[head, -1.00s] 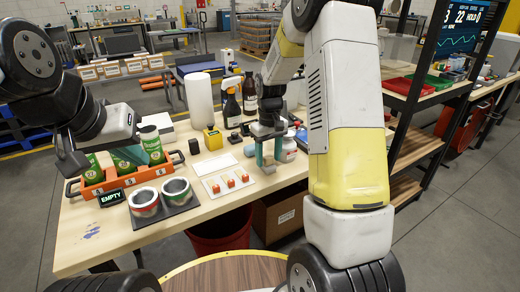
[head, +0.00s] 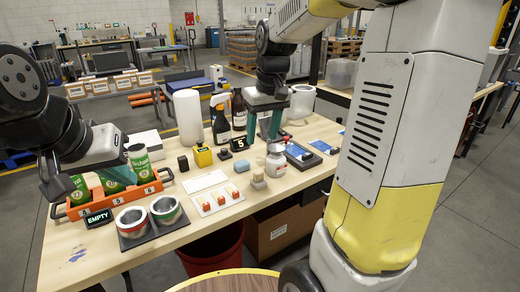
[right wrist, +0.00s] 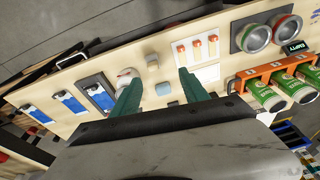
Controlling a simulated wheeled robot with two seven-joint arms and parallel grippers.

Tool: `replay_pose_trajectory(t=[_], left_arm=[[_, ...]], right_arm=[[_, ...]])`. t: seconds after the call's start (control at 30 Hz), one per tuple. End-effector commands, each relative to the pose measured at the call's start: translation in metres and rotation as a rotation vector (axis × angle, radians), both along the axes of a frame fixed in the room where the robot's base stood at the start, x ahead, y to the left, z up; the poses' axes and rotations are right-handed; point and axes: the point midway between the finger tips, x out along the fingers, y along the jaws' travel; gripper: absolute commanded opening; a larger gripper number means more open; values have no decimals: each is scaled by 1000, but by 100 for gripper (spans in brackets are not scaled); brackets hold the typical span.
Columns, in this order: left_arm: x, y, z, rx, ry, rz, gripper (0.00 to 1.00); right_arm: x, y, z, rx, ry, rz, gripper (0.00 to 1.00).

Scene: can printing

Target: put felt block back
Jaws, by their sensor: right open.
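A small beige block (head: 258,178), which looks like the felt block, stands on the table right of the white card with red pieces. It also shows in the right wrist view (right wrist: 152,60). A pale blue-grey block (right wrist: 163,88) lies beside it. My right gripper (head: 263,136) is open and empty above the table, behind the beige block. In the right wrist view, its teal fingers (right wrist: 159,78) are spread with both blocks seen between them. My left gripper (head: 85,175) is at the orange can carrier (head: 150,189); its finger gap is partly hidden.
A white-lidded jar (head: 276,162) stands close right of the beige block. Spray and dark bottles (head: 221,125) and a white roll (head: 187,117) stand behind. Two open cans (head: 132,221) sit front left. Blue-topped pads (head: 302,153) lie to the right.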

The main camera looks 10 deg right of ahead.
Motion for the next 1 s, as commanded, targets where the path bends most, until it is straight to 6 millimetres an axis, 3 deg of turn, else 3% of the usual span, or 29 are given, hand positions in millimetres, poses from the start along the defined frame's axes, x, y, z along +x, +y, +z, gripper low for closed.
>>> replay_pose_trajectory(t=[0.03, 0.2, 0.43, 0.6, 0.87, 0.97, 1.0], left_arm=[[0, 0, 0, 0, 0, 0, 0], [0, 0, 0, 0, 0, 0, 0], [0, 0, 0, 0, 0, 0, 0], [0, 0, 0, 0, 0, 0, 0], [0, 0, 0, 0, 0, 0, 0], [0, 0, 0, 0, 0, 0, 0], [0, 0, 0, 0, 0, 0, 0]], right_arm=[[-23, 0, 14, 21, -46, -23, 52], [-89, 7, 37, 92, -176, -94, 52], [-154, 15, 38, 165, -309, -170, 52], [-172, 17, 33, 188, -350, -194, 52], [-174, 17, 33, 190, -353, -196, 52], [-174, 17, 33, 190, -353, -196, 36], [-174, 18, 33, 190, -353, -196, 36]])
